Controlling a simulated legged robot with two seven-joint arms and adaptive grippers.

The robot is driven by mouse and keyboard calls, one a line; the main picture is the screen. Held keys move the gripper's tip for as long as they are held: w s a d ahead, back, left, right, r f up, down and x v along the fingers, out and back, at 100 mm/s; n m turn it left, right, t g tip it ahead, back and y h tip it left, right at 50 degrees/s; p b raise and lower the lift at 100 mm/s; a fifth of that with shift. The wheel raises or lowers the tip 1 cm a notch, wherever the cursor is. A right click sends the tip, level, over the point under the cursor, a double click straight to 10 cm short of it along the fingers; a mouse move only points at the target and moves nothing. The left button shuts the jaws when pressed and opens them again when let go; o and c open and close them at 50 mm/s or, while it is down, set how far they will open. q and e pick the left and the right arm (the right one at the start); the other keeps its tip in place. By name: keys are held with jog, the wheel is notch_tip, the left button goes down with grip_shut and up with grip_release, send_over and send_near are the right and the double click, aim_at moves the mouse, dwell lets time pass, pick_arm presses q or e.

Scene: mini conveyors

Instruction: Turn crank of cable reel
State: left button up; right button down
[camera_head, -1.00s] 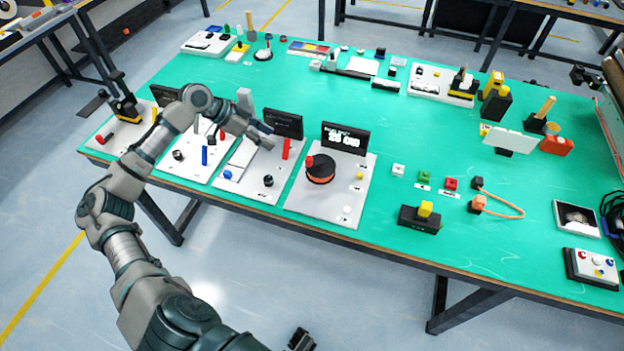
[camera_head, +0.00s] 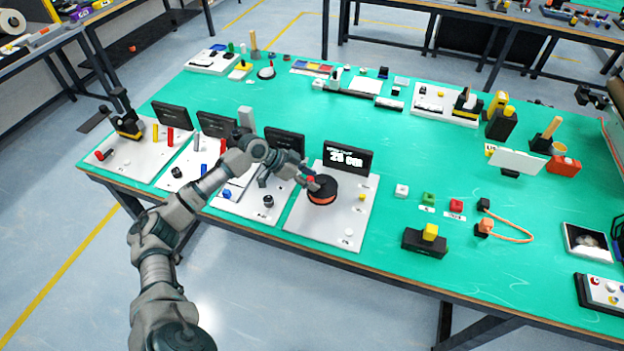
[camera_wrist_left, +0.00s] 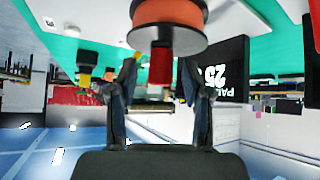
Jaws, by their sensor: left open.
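The cable reel (camera_head: 322,193) is a black drum with an orange band, on a white board in front of a small black display. Its red crank handle (camera_head: 310,181) stands up at the left of the drum. My left gripper (camera_head: 307,179) is at the handle. In the left wrist view, the reel's orange band (camera_wrist_left: 168,12) is at the top and the red handle (camera_wrist_left: 160,66) sits between the two fingers of my open left gripper (camera_wrist_left: 160,82). Gaps show on both sides of the handle. My right gripper is not in view.
The reel's display (camera_head: 347,158) stands just behind it. Similar white boards with displays (camera_head: 284,143) stand to the left. A yellow button (camera_head: 361,196) is right of the reel. Small colored blocks (camera_head: 428,198) lie further right.

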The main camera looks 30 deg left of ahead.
pick_arm(q)
jog(key=shift+w+a+f, duration=0.15)
jog(key=shift+a+f, duration=0.05)
jog(key=shift+f, duration=0.1)
jog(key=shift+d+r, duration=0.1)
jog(key=shift+d, duration=0.2)
grip_shut()
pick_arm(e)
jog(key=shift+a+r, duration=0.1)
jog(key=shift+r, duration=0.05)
